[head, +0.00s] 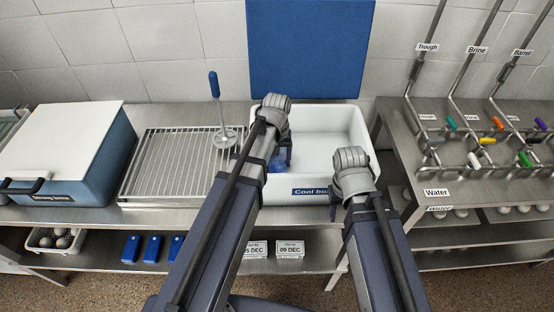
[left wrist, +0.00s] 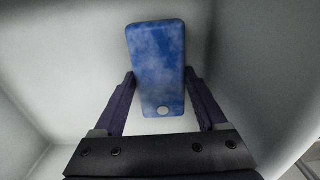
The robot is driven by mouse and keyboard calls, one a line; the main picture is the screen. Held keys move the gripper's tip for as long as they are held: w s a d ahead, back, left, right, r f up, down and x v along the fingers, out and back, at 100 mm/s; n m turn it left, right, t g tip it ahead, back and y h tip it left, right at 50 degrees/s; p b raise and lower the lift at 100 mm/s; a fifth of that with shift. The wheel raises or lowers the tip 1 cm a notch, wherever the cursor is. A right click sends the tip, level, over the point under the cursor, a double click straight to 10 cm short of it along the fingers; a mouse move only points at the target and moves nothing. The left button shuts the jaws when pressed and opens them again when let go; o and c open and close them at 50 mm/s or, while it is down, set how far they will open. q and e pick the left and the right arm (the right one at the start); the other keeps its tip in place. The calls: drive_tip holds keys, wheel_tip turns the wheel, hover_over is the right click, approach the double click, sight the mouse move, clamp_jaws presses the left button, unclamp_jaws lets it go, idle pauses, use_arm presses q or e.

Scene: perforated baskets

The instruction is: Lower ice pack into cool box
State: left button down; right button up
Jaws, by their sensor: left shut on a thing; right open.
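The cool box (head: 354,128) is a white open bin with a "Cool box" label on its front, at the middle of the counter. My left gripper (head: 281,158) reaches down inside its left part, shut on a blue ice pack (head: 274,164), mostly hidden by the arm in the head view. In the left wrist view, the mottled blue ice pack (left wrist: 157,45) sits between the two fingers (left wrist: 160,78), with pale box walls around it. I cannot tell whether it touches the floor. My right gripper (head: 334,208) is open and empty in front of the box's right front side.
A tall blue panel (head: 310,50) stands behind the box. A wire rack (head: 170,165) with a blue-handled tool (head: 219,110) lies to the left, beside a white-lidded blue box (head: 62,140). Labelled taps (head: 480,140) stand right. Blue packs (head: 153,248) lie on the lower shelf.

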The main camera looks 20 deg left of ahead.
use_arm(q)
unclamp_jaws()
idle(0.9)
wheel_tip(320, 180, up, 15)
drive_tip(key=p, duration=1.5)
use_arm(e)
wheel_tip(320, 180, up, 15)
